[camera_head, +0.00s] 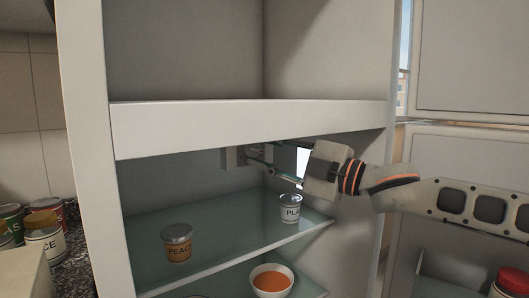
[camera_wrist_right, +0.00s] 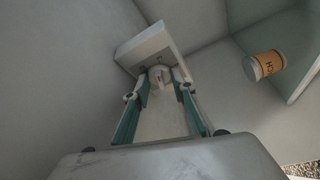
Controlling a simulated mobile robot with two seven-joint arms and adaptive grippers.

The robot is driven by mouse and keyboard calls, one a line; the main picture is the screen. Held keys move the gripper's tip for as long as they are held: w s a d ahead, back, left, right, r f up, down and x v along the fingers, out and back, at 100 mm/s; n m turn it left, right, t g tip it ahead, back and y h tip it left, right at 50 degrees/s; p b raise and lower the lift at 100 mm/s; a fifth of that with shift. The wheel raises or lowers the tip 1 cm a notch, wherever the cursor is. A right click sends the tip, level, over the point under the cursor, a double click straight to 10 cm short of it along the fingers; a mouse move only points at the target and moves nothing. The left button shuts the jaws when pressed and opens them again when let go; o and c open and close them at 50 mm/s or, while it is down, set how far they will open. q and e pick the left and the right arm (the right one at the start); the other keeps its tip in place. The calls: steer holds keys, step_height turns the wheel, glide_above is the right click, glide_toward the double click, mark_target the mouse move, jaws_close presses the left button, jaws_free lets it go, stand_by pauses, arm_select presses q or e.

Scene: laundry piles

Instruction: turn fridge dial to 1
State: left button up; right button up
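The fridge dial (camera_wrist_right: 160,77) is a small pale knob on a white housing in the right wrist view. The housing (camera_head: 234,157) shows in the head view under the thick divider, at the back of the shelf space. My right gripper (camera_head: 257,160) reaches in from the right at the housing. In the right wrist view, its two teal fingers (camera_wrist_right: 161,80) stand on either side of the dial and appear closed against it. The dial's markings are too small to read. My left gripper is not in view.
An orange-filled bowl (camera_head: 271,281) sits lower. The divider (camera_head: 250,125) is just above my right gripper. The fridge door (camera_head: 468,165) stands open at right.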

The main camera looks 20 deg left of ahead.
steer(key=shift+o, duration=1.3)
steer(key=shift+f, duration=0.1)
steer(key=v, duration=1.2)
